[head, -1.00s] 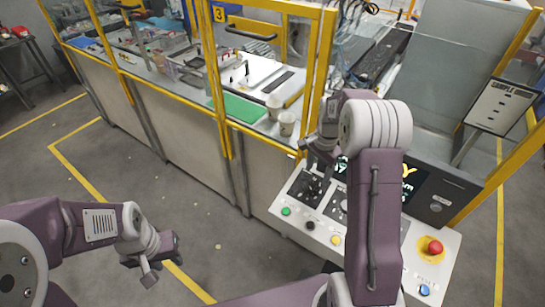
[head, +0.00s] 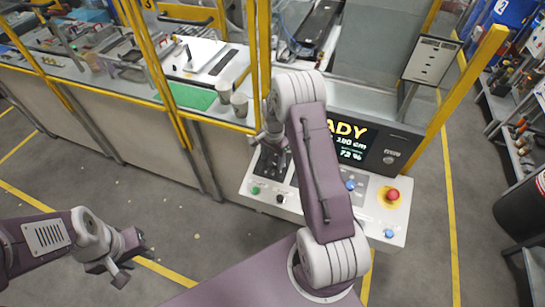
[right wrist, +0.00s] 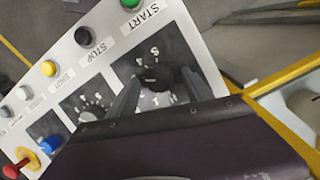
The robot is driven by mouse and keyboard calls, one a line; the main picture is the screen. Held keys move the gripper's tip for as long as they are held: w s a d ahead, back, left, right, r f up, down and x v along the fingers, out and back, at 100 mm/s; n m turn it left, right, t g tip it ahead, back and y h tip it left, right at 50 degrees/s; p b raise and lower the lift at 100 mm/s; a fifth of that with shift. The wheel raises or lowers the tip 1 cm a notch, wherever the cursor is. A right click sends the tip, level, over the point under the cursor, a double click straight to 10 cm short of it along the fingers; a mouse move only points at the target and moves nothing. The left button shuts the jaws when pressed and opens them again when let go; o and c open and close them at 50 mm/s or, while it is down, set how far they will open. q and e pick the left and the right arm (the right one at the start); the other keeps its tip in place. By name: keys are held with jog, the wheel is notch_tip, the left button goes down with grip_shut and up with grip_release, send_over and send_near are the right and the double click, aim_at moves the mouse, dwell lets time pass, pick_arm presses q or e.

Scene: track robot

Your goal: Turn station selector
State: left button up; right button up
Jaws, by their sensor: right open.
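The station selector is a black rotary knob (right wrist: 155,78) on a dark square plate with white letters around it, below the START and STOP buttons in the right wrist view. My right gripper (right wrist: 158,92) is open, with one finger on each side of the knob. Whether the fingers touch it cannot be told. In the head view my right gripper (head: 268,150) is over the left part of the control panel (head: 405,215) and largely hides the knob. My left gripper (head: 130,258) appears open and empty, above the floor at lower left.
A second knob (right wrist: 92,108) sits beside the selector. The panel also carries a green START button (head: 255,190), a black STOP button (head: 280,199), a red mushroom button (head: 392,195) and blue buttons. Yellow frame posts (head: 455,95) and a display (head: 350,140) stand behind.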

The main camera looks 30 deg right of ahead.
jog(key=shift+s+d, duration=0.1)
jog(key=c, duration=0.3)
grip_shut()
